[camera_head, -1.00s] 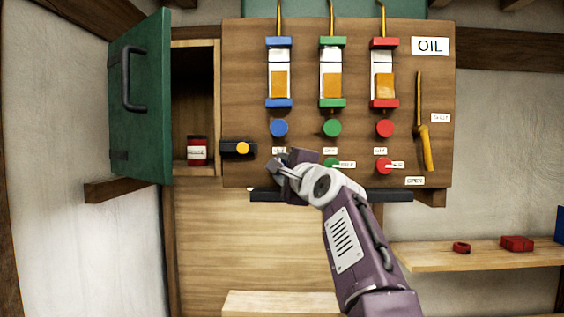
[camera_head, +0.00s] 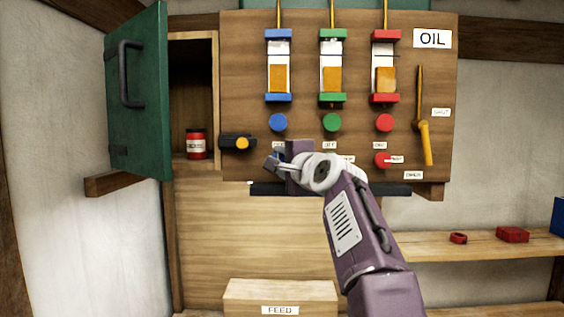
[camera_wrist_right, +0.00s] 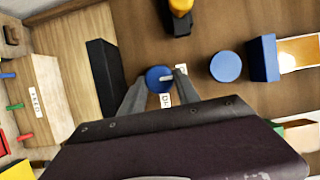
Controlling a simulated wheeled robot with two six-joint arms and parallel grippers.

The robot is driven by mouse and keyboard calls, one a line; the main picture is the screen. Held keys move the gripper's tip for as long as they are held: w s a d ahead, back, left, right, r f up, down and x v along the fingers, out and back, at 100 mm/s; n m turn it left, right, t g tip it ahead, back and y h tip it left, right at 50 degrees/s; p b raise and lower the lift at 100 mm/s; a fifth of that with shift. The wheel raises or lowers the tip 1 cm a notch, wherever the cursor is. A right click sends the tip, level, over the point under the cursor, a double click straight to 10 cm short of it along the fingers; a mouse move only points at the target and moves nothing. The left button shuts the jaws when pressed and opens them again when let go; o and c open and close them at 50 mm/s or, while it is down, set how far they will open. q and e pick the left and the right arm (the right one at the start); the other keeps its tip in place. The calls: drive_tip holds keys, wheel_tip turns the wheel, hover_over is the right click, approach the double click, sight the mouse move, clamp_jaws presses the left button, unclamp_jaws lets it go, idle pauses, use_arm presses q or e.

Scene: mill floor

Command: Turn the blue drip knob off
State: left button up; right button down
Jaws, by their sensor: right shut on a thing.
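My right gripper (camera_wrist_right: 159,88) is shut on the small blue drip knob (camera_wrist_right: 159,78), with one finger on each side of it in the right wrist view. The knob's pale pointer points to the right in that view, which is up the board, towards the small label (camera_wrist_right: 181,69) above it. In the head view my right gripper (camera_head: 277,160) is at the lower left of the oil board (camera_head: 237,80), and it mostly hides the knob. My left gripper is not in view.
A larger blue knob (camera_head: 278,122) is just above, below a blue-ended oil glass. A yellow-tipped black fitting (camera_head: 238,142) is close on the left. A dark ledge (camera_head: 385,189) runs below. The green cabinet door (camera_head: 140,95) stands open, and the feed box (camera_head: 245,294) is lower down.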

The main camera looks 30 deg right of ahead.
drive_tip(key=c, duration=0.9)
unclamp_jaws()
drive_tip(key=shift+s+a, duration=0.1)
drive_tip(key=s+a+b, duration=0.1)
drive_tip(key=s+b, duration=0.3)
drive_tip(key=s, duration=0.4)
drive_tip(key=shift+s+a, duration=0.2)
drive_tip(key=shift+s, duration=0.15)
